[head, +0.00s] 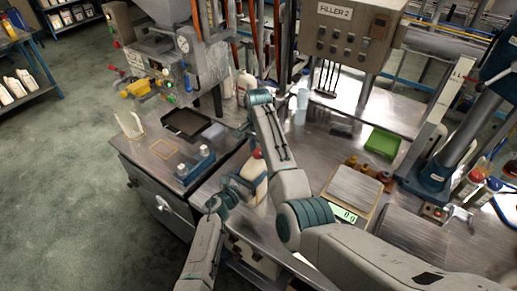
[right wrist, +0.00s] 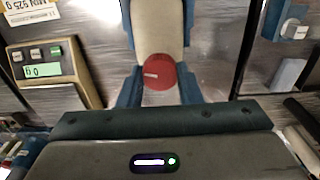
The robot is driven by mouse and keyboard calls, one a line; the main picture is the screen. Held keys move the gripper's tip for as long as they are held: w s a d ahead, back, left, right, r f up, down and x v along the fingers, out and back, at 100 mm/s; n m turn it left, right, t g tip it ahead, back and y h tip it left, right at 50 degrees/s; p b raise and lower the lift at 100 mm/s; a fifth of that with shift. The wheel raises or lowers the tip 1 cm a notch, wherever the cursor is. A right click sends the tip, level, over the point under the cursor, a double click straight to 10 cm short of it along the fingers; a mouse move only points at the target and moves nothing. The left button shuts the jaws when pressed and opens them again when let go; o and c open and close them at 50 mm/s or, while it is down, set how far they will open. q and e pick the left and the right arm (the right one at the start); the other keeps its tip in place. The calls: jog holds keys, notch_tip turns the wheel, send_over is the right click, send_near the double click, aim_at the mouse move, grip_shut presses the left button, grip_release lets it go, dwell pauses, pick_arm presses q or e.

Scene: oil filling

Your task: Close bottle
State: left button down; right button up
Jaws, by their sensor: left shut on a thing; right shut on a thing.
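A cream bottle with a red cap (head: 257,153) stands upright near the front edge of the steel table. In the right wrist view its pale body (right wrist: 159,28) runs up from the round red cap (right wrist: 160,75). My left gripper (head: 243,185) is shut on the bottle's body from the front left; blue pieces flank the body in the right wrist view. My right gripper (right wrist: 162,85) is shut on the red cap, with a blue finger on each side. In the head view my right gripper is mostly hidden by my arm. The cap's seating on the neck cannot be told.
A scale with a green display (head: 355,190) stands right of my right arm. A green tray (head: 382,143) lies behind it. A blue holder with small bottles (head: 195,168) and a black tray (head: 187,122) are left. Bottles with red and blue caps (head: 470,182) stand far right.

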jog(key=m, duration=0.5)
jog(key=shift+m, duration=0.3)
jog(key=o, duration=1.1)
jog(key=shift+r, duration=2.25)
jog(key=shift+c, duration=0.2)
